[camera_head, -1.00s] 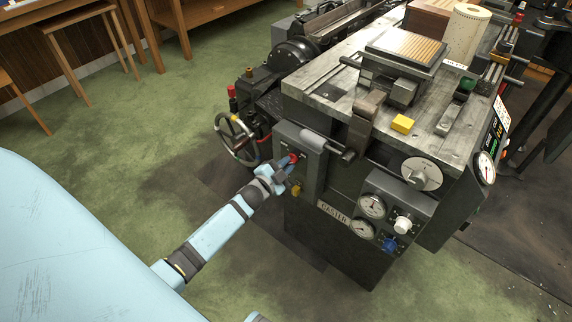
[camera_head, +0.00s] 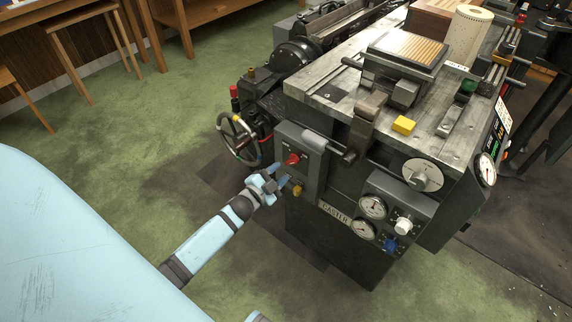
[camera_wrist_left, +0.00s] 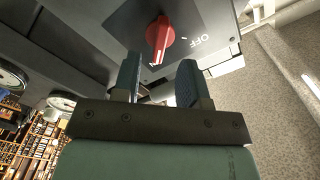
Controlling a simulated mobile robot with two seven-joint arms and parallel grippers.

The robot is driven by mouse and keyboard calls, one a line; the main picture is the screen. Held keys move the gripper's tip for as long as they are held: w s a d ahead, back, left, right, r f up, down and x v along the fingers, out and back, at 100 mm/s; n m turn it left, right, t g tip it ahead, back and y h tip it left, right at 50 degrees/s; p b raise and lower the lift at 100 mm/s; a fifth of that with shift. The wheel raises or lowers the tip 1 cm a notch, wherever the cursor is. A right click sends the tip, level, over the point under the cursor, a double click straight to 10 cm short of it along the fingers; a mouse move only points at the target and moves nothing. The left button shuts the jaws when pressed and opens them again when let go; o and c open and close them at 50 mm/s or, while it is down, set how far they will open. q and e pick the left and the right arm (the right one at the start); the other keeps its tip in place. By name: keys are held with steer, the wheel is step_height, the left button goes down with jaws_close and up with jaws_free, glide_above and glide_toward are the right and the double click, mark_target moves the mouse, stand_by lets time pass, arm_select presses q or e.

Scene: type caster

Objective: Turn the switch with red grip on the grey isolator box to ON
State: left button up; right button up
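The grey isolator box (camera_head: 312,180) is on the near left side of the machine. Its red grip (camera_head: 292,160) shows uncovered in the head view. In the left wrist view the red grip (camera_wrist_left: 160,38) has its long end pointing down the picture, away from the OFF lettering to its right; no ON lettering is readable. My right gripper is not in view.
A spoked handwheel (camera_head: 238,140) stands left of the box. Dials (camera_head: 372,207) and a CASTER plate (camera_head: 333,213) are to the right. Open green floor (camera_head: 130,175) lies to the left.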

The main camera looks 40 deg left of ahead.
arm_select(q)
steer(key=s, duration=0.9)
steer(key=shift+a+p, duration=0.35)
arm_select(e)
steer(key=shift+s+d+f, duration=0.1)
arm_select(q)
steer(key=shift+s, duration=0.1)
